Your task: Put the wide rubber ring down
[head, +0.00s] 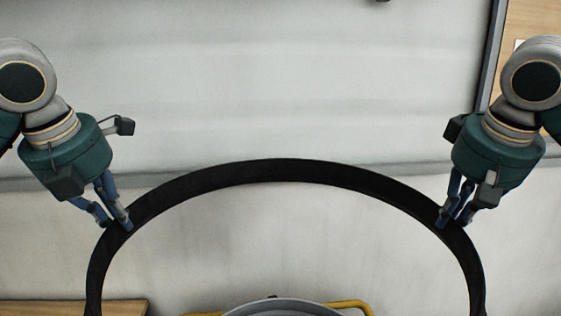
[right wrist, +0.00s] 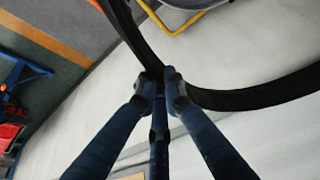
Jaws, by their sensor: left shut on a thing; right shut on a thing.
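The wide rubber ring (head: 280,172) is a large black hoop in the lower half of the head view. Its near part runs out of the bottom of the picture. My left gripper (head: 117,226) is shut on the ring's upper left side. My right gripper (head: 450,226) is shut on its upper right side. In the right wrist view the ring (right wrist: 245,99) passes between the fingertips of my right gripper (right wrist: 164,84). The ring keeps a rounded, slightly wide shape between the two grippers.
A round grey object (head: 280,307) with a yellow bar (head: 352,306) shows inside the ring at the bottom. A wooden surface (head: 75,308) lies at the lower left. The right wrist view shows a grey floor with an orange stripe (right wrist: 45,40) and blue and red items at left.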

